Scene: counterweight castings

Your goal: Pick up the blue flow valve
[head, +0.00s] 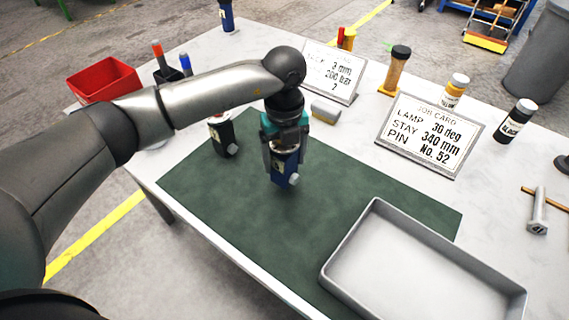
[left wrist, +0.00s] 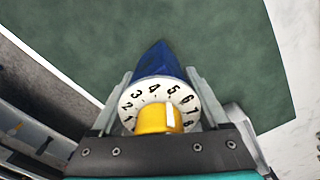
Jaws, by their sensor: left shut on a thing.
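The blue flow valve (head: 284,172) is between the fingers of my left gripper (head: 285,150), over the green mat (head: 330,205). In the left wrist view the valve's blue body (left wrist: 160,62) shows behind a white numbered dial. The fingers are shut on the valve from both sides. A small grey fitting sticks out low on its side. I cannot tell whether its base touches the mat. My right gripper is not in view.
A dark valve (head: 222,136) stands just left, by the mat's edge. A grey tray (head: 420,270) lies at front right. Job card (head: 430,135), second sign (head: 333,72) and bottles (head: 516,120) stand behind. A red bin (head: 103,80) is at left.

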